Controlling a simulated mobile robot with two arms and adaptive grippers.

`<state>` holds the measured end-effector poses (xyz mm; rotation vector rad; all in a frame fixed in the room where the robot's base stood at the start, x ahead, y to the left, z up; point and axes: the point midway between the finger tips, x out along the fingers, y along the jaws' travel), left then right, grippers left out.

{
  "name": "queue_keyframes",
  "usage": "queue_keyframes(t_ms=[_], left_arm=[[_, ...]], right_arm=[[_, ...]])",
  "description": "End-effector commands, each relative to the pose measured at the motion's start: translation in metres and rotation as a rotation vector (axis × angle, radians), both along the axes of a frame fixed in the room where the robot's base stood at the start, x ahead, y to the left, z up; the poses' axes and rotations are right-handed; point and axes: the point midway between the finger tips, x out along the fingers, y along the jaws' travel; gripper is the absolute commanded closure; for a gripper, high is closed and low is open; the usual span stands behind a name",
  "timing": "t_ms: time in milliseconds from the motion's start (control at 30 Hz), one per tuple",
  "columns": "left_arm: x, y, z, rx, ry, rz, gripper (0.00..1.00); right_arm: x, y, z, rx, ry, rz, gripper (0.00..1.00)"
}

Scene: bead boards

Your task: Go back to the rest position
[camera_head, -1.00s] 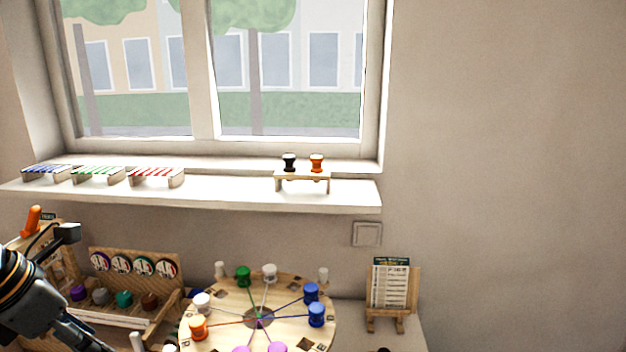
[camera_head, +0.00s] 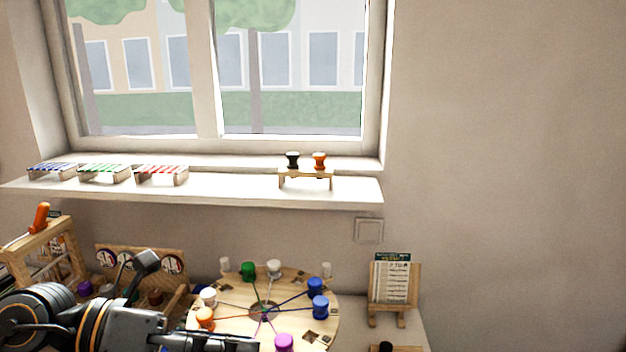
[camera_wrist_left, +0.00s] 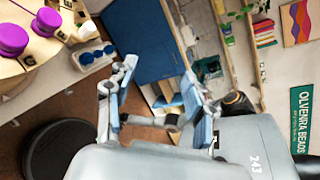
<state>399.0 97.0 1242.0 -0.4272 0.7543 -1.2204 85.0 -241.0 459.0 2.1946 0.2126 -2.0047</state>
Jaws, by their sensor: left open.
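My left arm comes in from the left in the head view, in front of the round bead board (camera_head: 240,309). My left gripper (camera_head: 225,343) is at the bottom edge of that view, over the board's near left part, and partly cut off. In the left wrist view my left gripper (camera_wrist_left: 158,82) has its two blue-grey fingers spread apart with nothing between them. My right gripper is not in either view.
The round board carries coloured spools, among them a green (camera_head: 248,271) and an orange one (camera_head: 204,318). A wooden rack (camera_head: 140,262) stands behind my arm. A small easel with a card (camera_head: 392,283) stands right. The window shelf (camera_head: 230,188) is above.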

Motion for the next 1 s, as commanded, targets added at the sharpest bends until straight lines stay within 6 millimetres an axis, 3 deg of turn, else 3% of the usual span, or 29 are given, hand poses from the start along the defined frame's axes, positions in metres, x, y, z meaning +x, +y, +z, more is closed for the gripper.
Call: queue_keyframes(t_ms=[67, 167, 300, 367, 433, 567, 667, 833, 1000], left_arm=[[-0.002, -0.02, 0.022, -0.245, 0.069, 0.013, 0.47], [0.007, -0.024, 0.053, -0.551, 0.172, 0.084, 0.47], [0.039, 0.003, 0.074, -0.942, 0.357, 0.268, 0.47], [0.056, 0.022, 0.069, -1.091, 0.448, 0.374, 0.47], [0.076, 0.047, 0.053, -1.248, 0.566, 0.518, 0.47], [0.101, 0.094, -0.011, -1.477, 0.804, 0.839, 0.47], [0.103, 0.122, -0.079, -1.584, 0.994, 1.113, 0.47], [0.069, 0.143, -0.187, -1.627, 1.285, 1.532, 0.47], [0.006, 0.141, -0.274, -1.544, 1.551, 1.912, 0.47]], right_arm=[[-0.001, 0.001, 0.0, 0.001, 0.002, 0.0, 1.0], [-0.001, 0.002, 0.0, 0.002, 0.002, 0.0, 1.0], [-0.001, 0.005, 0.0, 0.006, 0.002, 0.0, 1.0], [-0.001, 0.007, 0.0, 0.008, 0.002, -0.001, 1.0], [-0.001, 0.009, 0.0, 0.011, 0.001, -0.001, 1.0], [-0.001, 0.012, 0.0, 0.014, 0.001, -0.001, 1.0], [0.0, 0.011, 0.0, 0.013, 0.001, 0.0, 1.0], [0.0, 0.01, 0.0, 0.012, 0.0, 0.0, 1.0], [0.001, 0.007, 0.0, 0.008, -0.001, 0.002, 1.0]])
